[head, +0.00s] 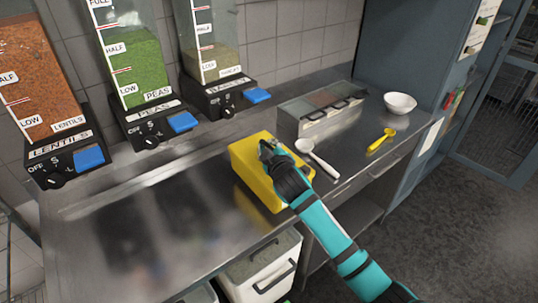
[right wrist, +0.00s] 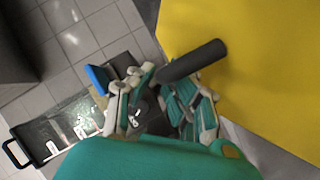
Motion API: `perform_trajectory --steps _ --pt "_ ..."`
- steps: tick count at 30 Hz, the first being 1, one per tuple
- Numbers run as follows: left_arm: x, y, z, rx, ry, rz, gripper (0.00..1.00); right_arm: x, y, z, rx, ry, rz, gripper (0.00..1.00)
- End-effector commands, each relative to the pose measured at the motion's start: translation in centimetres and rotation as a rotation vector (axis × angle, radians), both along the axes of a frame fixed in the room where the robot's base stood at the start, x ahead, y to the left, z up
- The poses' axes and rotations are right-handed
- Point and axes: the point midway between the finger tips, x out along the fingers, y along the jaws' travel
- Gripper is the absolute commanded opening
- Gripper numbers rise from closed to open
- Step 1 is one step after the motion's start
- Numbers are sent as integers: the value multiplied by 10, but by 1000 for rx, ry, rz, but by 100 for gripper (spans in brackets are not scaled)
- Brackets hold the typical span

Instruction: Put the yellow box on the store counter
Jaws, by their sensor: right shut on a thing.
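The yellow box (head: 248,160) is at the metal counter (head: 120,225), near the middle of the head view. I cannot tell whether it rests on the counter or is held just above it. My right gripper (head: 271,150) reaches over the box from the lower right and is shut on it. In the right wrist view the box's yellow face (right wrist: 265,60) fills the right side. A dark bar-like part lies between the fingers of my right gripper (right wrist: 168,90) against this face. My left gripper is not in view.
Dispensers of lentils (head: 35,85), peas (head: 140,70) and a third food (head: 212,45) stand along the wall. Right of the box are a metal container (head: 318,115), white spoon (head: 310,152), yellow spoon (head: 381,139) and white bowl (head: 399,103). The counter's left part is bare.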

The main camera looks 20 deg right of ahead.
Motion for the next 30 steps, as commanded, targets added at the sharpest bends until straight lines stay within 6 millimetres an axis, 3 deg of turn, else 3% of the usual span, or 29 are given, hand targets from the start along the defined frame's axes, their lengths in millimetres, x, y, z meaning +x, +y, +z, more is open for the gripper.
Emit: perform_trajectory --steps 2,10,17,18,23,30 --pt "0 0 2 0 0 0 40 3 1 2 1 -6 1 0" --pt "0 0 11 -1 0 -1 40 2 1 -28 1 -6 2 0" --pt "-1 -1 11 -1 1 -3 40 2 1 -32 1 -8 2 0" --pt "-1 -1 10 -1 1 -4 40 1 0 -36 1 1 1 16" --pt "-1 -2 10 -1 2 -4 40 1 0 -36 0 1 1 37" --pt "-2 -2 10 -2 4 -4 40 1 0 -36 0 1 1 37"
